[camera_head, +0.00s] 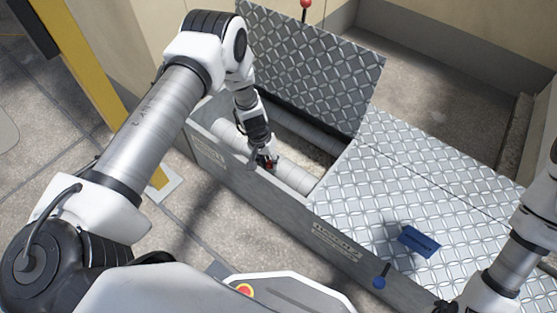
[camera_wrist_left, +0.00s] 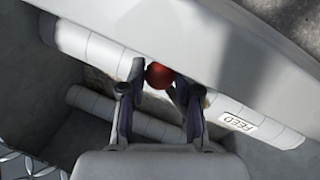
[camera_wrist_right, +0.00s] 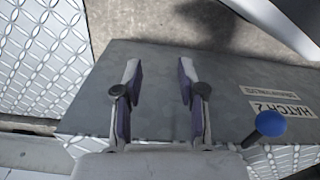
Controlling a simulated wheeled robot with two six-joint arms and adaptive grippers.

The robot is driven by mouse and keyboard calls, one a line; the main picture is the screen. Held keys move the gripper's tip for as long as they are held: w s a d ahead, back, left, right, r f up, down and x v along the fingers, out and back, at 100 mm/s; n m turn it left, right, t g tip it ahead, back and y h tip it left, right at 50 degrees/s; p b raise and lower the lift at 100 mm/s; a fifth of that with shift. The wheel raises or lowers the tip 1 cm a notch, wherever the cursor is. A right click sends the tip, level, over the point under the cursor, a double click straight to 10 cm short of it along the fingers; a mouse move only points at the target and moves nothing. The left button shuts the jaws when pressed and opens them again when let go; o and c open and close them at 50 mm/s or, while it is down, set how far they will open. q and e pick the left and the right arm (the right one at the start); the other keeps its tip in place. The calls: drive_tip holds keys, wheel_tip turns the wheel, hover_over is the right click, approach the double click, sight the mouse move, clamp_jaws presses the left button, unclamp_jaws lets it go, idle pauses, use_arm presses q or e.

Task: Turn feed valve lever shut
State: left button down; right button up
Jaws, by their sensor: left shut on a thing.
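My left gripper (camera_head: 264,163) reaches down into the open trench, beside the light pipe. It is shut on the red knob (camera_wrist_left: 159,75) of the feed valve lever, which shows between its fingertips in the left wrist view. The lever's shaft is hidden. The feed pipe (camera_wrist_left: 217,104) bears a white FEED label (camera_wrist_left: 238,122) to the right of the knob. In the head view the pipe (camera_head: 292,175) continues right of the gripper. My right gripper (camera_wrist_right: 160,85) is open and empty above the trench's side wall; its fingers do not show in the head view.
A raised tread-plate hatch (camera_head: 312,65) with a red ball (camera_head: 306,4) at its top stands behind the trench. A closed tread-plate cover (camera_head: 430,185) lies to the right, with a blue tag (camera_head: 419,241) on it. A blue knob (camera_head: 379,282) stands by its near edge. A yellow post (camera_head: 82,62) is at left.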

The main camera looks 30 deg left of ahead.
use_arm(q)
drive_tip(key=shift+s+a+m+g+b, duration=0.3)
drive_tip(key=shift+a+m, duration=0.6)
drive_tip(key=shift+m, duration=0.4)
drive_tip(key=shift+s+a+m+g+b, duration=0.35)
drive_tip(key=shift+a+m, duration=0.6)
drive_tip(key=shift+m, duration=0.35)
drive_tip(key=shift+s+a+m+g+b, duration=0.15)
drive_tip(key=shift+s+a+m+b, duration=0.2)
drive_tip(key=shift+a+m, duration=0.75)
drive_tip(key=shift+d+m, duration=0.15)
drive_tip(key=shift+m, duration=0.15)
drive_tip(key=c, duration=0.8)
unclamp_jaws()
drive_tip(key=v, duration=1.2)
drive_tip(key=shift+d, duration=0.15)
drive_tip(key=shift+c, duration=0.4)
